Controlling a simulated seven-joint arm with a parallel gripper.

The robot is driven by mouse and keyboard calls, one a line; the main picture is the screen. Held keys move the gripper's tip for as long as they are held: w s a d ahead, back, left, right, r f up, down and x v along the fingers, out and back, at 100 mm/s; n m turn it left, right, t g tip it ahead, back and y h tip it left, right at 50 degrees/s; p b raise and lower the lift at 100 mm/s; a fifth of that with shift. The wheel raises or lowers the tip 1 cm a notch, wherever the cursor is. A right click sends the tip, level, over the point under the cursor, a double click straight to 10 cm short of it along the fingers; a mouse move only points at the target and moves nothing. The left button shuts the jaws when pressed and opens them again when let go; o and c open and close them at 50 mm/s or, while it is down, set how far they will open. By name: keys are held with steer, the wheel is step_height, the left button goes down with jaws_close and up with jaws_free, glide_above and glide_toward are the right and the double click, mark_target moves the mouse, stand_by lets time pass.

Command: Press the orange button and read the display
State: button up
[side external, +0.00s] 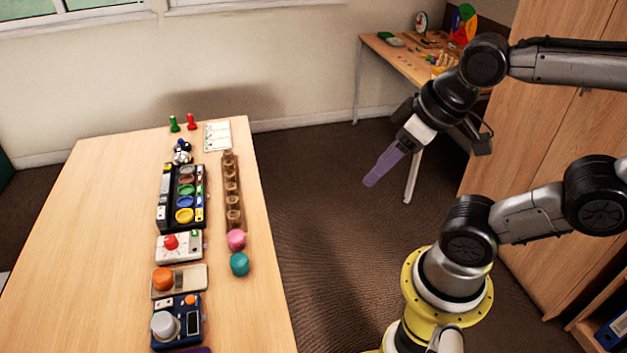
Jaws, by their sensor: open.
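A large orange button (162,279) sits on a beige base (193,280) near the front of the wooden table. Just in front of it is a dark blue box (183,337) with a grey knob, a small orange button (190,300) and a small dark display (194,323). Any reading on the display is too small to make out. My gripper (373,181), with purple fingers, is open and points down to the left. It hangs over the floor, right of the table and well apart from both orange buttons. Nothing shows between its fingers.
Behind the beige base are a white box with a red button (171,242) and a black tray of coloured discs (165,212). Pink (236,240) and teal (239,264) pieces and a wooden rack (232,190) line the right side. The table's left side is clear.

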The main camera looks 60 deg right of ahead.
jaws_close()
stand_by(1.4)
